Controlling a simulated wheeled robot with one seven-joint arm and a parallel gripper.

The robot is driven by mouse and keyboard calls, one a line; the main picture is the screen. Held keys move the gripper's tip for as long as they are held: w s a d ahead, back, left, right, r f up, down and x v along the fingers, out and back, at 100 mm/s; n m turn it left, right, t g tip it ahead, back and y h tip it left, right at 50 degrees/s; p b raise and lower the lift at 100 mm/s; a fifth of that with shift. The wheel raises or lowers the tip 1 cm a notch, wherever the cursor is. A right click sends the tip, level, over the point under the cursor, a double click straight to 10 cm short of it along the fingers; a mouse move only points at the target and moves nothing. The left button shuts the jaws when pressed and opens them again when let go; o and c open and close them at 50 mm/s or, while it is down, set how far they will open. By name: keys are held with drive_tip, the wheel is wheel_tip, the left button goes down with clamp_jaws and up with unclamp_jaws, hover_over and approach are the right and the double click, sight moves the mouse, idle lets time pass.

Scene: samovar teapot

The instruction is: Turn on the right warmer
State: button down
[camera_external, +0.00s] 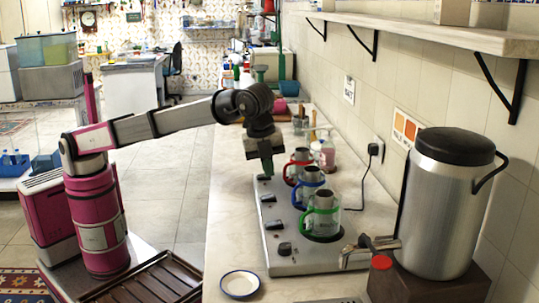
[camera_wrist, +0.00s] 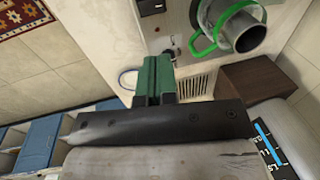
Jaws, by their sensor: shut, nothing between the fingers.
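The warmer (camera_external: 298,258) is a long silver plate on the counter with black knobs along its left edge. The nearest knob (camera_external: 284,249) is beside the green-handled mug (camera_external: 322,215). Another knob (camera_external: 274,225) is beside the blue-handled mug (camera_external: 308,187), and others are farther back by the red-handled mug (camera_external: 299,165). My gripper (camera_external: 267,170) points down at the plate's far end, near the farthest knob; whether it touches is unclear. In the wrist view its green fingers (camera_wrist: 153,75) are shut and empty. The green-handled mug (camera_wrist: 228,28) and one black switch (camera_wrist: 151,6) also show there.
A silver urn (camera_external: 440,200) stands on a brown block at the right, its tap reaching toward the plate. A white blue-rimmed saucer (camera_external: 240,284) lies at the front left. A shelf (camera_external: 420,32) hangs above on the wall.

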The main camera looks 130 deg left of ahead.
sight(273, 223)
drive_tip(key=f, duration=0.4)
drive_tip(key=w+a+f, duration=0.1)
drive_tip(key=f, duration=0.8)
drive_tip(key=shift+w+a+f, duration=0.3)
drive_tip(key=shift+f, duration=0.1)
drive_tip(key=shift+f, duration=0.2)
drive_tip(key=shift+s+d, duration=0.5)
drive_tip(key=shift+r, duration=0.15)
wheel_tip(273, 223, up, 14)
drive_tip(key=s+d, duration=0.1)
drive_tip(key=shift+s+d, duration=0.35)
idle(0.3)
